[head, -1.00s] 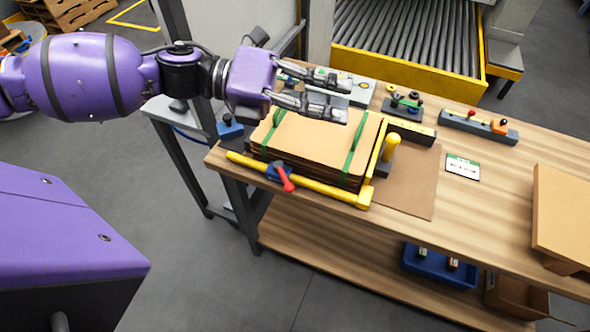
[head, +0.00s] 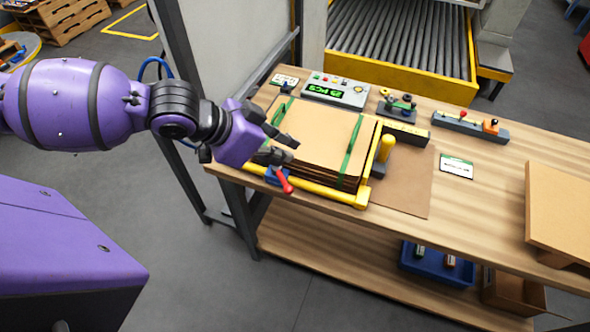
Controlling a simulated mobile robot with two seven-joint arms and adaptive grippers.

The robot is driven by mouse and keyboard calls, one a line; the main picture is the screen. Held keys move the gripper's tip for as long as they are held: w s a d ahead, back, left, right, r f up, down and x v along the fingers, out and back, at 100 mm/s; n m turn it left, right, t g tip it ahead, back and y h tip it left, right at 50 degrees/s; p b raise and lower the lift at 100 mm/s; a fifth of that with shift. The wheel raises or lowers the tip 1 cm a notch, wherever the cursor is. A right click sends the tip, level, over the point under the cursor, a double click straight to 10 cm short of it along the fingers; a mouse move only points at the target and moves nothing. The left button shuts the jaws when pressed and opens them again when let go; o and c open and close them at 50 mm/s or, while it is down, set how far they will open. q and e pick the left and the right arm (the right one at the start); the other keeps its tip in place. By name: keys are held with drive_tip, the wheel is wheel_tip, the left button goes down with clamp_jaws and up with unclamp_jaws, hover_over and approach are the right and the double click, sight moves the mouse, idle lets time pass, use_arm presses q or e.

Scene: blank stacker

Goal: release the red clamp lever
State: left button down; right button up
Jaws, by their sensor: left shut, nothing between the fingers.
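The red clamp lever (head: 284,181) sits on a blue clamp block (head: 273,174) on the yellow front rail (head: 322,191) of the stacker. It slants down and to the right, over the bench's front edge. My left gripper (head: 290,150) is shut and empty, above the front left part of the cardboard stack, just behind and above the lever. It seems apart from the lever and hides part of the rail and stack. My right gripper is not in view.
The cardboard stack (head: 325,134) has green straps and a yellow stop with a yellow knob (head: 386,148) at its right. A control box (head: 336,91) stands behind. The wooden bench (head: 490,175) is clear around a label card (head: 456,167).

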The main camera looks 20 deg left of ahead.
sight(282, 179)
use_arm(q)
drive_tip(key=x, duration=1)
drive_tip(key=shift+d+f+b, duration=0.1)
drive_tip(key=shift+d+b, duration=0.05)
drive_tip(key=shift+b, duration=0.25)
drive_tip(key=s+a+p, duration=0.1)
drive_tip(key=s+a, duration=0.1)
drive_tip(key=shift+s+a+f, duration=0.1)
drive_tip(key=shift+a, duration=0.25)
drive_tip(key=shift+s+a+f, duration=0.1)
drive_tip(key=shift+s+a, duration=0.1)
drive_tip(key=shift+s, duration=0.1)
drive_tip(key=shift+f, duration=0.1)
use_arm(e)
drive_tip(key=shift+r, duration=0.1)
use_arm(q)
drive_tip(key=shift+s, duration=0.1)
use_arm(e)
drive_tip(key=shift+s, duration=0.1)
use_arm(q)
drive_tip(key=shift+a+m, duration=0.15)
drive_tip(key=shift+m, duration=0.15)
drive_tip(key=shift+s, duration=0.1)
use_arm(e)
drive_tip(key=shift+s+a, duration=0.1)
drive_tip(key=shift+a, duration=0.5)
